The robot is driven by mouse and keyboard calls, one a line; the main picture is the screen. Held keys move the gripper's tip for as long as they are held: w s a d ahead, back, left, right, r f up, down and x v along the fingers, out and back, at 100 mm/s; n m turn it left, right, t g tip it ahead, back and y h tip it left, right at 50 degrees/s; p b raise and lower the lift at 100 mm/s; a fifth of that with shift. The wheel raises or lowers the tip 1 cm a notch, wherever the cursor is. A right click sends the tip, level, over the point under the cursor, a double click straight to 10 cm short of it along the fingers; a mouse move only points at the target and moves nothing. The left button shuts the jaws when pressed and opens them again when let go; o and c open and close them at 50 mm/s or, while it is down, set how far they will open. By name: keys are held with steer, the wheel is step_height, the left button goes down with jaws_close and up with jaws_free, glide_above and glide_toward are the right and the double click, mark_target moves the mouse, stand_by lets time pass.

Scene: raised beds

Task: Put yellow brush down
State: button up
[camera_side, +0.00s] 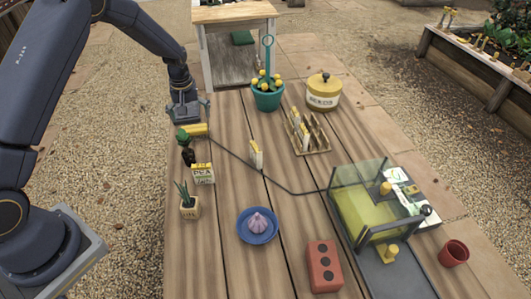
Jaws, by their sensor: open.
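The yellow brush appears to be the small yellow block-like piece (196,130) lying at the far left of the wooden table (228,215). My gripper (188,112) is open, low over the table just behind this yellow piece. Its two fingers are spread apart, and nothing shows held between them. Whether a finger still touches the yellow piece cannot be told from this view. A small dark green thing (183,135) sits against its left end. A dark cord (255,172) runs from near its right end to a clear-walled box (365,205).
Near the gripper are a seed packet (203,174) and a small potted plant (190,208). A teal bucket (267,98), yellow tin (323,92) and wooden rack (312,140) stand at the back. A blue plate (257,236) and red block (323,266) are in front.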

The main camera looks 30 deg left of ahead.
step_height(320, 180, up, 6)
steer(key=f, duration=0.1)
step_height(320, 180, up, 9)
steer(key=m+t, duration=0.1)
glide_above(194, 131)
steer(key=s+d, duration=0.3)
steer(key=s+d+r+m+t, duration=0.1)
steer(key=s+d+r+m, duration=0.25)
steer(key=s+r, duration=0.4)
steer(key=s+d+r+m+t, duration=0.1)
steer(key=s+d+r+m, duration=0.1)
steer(key=s, duration=0.7)
steer(key=s+d+r+m+t+h, duration=0.1)
steer(key=s+d, duration=0.3)
steer(key=s, duration=0.5)
steer(key=shift+d+r+m, duration=0.15)
steer(key=shift+r+m, duration=0.6)
steer(key=shift+r, duration=0.15)
